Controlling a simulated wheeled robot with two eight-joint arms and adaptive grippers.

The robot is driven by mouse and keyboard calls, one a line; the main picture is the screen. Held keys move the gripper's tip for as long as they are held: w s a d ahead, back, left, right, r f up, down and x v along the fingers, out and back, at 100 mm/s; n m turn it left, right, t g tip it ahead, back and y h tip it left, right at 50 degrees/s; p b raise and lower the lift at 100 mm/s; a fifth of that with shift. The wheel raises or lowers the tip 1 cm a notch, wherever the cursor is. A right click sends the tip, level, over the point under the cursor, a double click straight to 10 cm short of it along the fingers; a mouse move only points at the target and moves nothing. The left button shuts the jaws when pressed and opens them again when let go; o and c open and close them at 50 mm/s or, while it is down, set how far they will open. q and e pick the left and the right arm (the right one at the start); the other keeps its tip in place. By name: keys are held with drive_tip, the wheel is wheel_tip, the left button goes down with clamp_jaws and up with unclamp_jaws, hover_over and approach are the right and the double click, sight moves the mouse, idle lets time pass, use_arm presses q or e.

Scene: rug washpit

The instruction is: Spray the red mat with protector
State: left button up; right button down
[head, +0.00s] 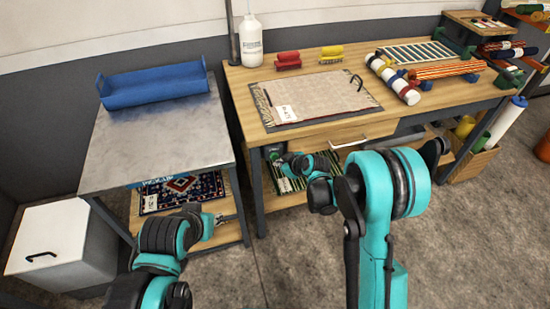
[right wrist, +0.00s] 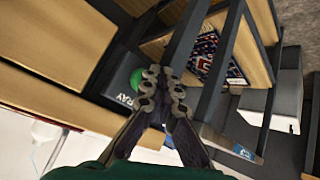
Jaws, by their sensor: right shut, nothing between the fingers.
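A dark blue rug with a red medallion and a white tag (head: 181,194) lies on the shelf under the metal table; it also shows in the right wrist view (right wrist: 204,50). No plain red mat is in view. A round green button (right wrist: 136,78) sits on a dark plate whose visible letters read "RAY"; it also shows on the wooden bench's front (head: 273,155). My right gripper (head: 283,160) is shut and empty, its fingertips close beside the button; contact cannot be told. My left gripper (head: 229,217) is in front of the metal table's shelf, its jaws unclear.
The metal table (head: 150,140) holds a blue tray (head: 155,86). On the wooden bench (head: 270,75) are a white bottle (head: 250,42), a beige rug (head: 320,98), brushes and rolls. A striped green mat (head: 302,176) lies below. A white bin (head: 60,240) stands at left.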

drive_tip(key=s, duration=0.1)
drive_tip(key=s+d, duration=0.1)
drive_tip(key=s, duration=0.2)
drive_tip(key=shift+s+d, duration=0.3)
drive_tip(key=shift+s, duration=0.05)
idle(0.6)
drive_tip(key=s+d+r+m+h, duration=0.1)
drive_tip(key=s+d+r+m, duration=0.25)
drive_tip(key=s+r, duration=0.2)
drive_tip(key=s+d+r+m+h, duration=0.2)
drive_tip(key=s+d+r, duration=0.3)
drive_tip(key=r, duration=0.2)
drive_tip(key=s+d+r+m+h, duration=0.1)
drive_tip(key=s+d, duration=0.3)
drive_tip(key=s, duration=0.4)
drive_tip(key=s+d+r+m+h, duration=0.1)
drive_tip(key=s+d+m, duration=0.3)
drive_tip(key=s, duration=0.4)
drive_tip(key=shift+d+r+h, duration=0.2)
drive_tip(key=shift+r+h, duration=0.1)
drive_tip(key=shift+r, duration=0.4)
